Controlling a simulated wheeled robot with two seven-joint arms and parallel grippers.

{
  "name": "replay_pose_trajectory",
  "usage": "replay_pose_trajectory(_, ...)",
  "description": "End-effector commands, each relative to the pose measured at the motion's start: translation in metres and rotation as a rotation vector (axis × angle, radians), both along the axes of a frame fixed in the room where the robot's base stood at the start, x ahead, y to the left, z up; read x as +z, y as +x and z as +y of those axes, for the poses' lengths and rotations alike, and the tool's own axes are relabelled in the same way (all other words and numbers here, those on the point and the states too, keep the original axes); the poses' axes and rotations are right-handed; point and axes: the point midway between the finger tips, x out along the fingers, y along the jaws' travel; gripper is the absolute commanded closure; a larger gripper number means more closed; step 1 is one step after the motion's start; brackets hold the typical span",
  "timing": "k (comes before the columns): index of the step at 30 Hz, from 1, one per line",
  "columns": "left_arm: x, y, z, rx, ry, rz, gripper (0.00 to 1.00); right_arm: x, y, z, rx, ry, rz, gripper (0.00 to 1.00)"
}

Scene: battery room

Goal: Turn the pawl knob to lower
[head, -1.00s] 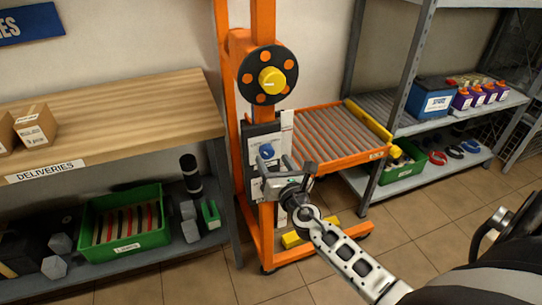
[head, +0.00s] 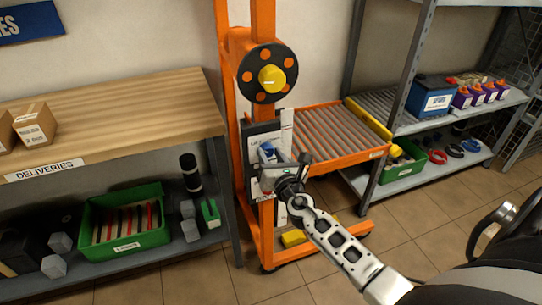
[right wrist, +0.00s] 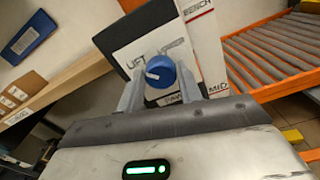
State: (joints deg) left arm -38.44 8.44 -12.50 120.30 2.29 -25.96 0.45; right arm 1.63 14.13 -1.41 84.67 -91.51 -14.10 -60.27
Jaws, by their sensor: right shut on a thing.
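The blue pawl knob (head: 266,150) sits on a black-and-white label plate on the orange lift's post. In the right wrist view the knob (right wrist: 162,73) shows a white pointer mark toward its left side, near lettering that seems to read "LIFT". Other lettering below the knob is partly hidden. My right gripper (head: 272,156) is at the plate, and its two fingers (right wrist: 159,85) are shut on the knob, one on each side. My left gripper is not in view.
Above the knob is a black handwheel (head: 268,73) with a yellow hub. The lift's roller tray (head: 335,135) extends right of the post. A wooden bench (head: 110,120) stands at left, a grey shelf (head: 405,180) at right. Tiled floor is open in front.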

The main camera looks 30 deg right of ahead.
Motion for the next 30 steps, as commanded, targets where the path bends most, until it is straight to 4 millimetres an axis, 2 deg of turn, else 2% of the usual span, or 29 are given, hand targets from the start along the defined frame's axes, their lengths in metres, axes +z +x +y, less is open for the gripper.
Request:
replay_pose_trajectory(11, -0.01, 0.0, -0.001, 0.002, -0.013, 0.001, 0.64, -0.003, -0.001, -0.001, 0.0, 0.192, -0.046, 0.87)
replay_pose_trajectory(30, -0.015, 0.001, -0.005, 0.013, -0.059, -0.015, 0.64, -0.004, -0.001, -0.002, 0.0, 0.781, -0.188, 0.87)
